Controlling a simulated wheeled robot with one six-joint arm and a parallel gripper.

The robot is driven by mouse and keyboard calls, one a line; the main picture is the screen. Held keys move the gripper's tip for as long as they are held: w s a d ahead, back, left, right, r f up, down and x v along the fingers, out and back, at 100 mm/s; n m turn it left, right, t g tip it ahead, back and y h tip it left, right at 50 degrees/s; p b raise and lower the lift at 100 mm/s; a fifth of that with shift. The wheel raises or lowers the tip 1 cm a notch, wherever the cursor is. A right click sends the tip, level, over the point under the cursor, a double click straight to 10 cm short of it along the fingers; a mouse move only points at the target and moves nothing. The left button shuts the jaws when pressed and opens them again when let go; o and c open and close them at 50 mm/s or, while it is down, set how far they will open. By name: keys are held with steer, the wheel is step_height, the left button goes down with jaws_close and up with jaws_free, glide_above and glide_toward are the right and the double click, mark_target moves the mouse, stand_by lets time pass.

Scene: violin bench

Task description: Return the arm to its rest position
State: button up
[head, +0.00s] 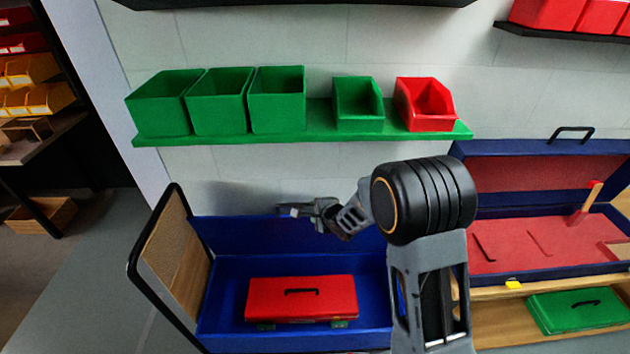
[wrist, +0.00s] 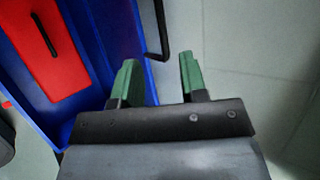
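My gripper (head: 288,210) is at the left end of my raised arm in the head view, in front of the pale wall and above a blue open case. In the wrist view, the two green fingertips of my gripper (wrist: 158,75) stand apart with nothing between them. Below it in the head view, a red box (head: 300,299) with a black handle sits in the blue case (head: 228,275). The red box also shows at the upper left of the wrist view (wrist: 50,55). My forearm hides the right end of the blue case.
A green shelf (head: 300,137) with green bins (head: 277,95) and a red bin (head: 425,104) is on the wall above. A black-framed panel (head: 165,255) stands at the left. An open case with red lining (head: 520,240) and a green box (head: 577,310) are at the right.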

steer(key=s+d+f+n+g+h, duration=0.2)
steer(key=s+d+n+g+h, duration=0.3)
steer(key=s+d+n, duration=0.5)
steer(key=s+d+r+n, duration=0.2)
steer(key=s+r, duration=0.6)
steer(key=s+d+r+n, duration=0.2)
steer(key=s+r+n, duration=0.1)
steer(key=s+r, duration=0.5)
steer(key=shift+r+n+g, duration=0.3)
steer(key=shift+r+g, duration=0.1)
steer(key=shift+r, duration=0.35)
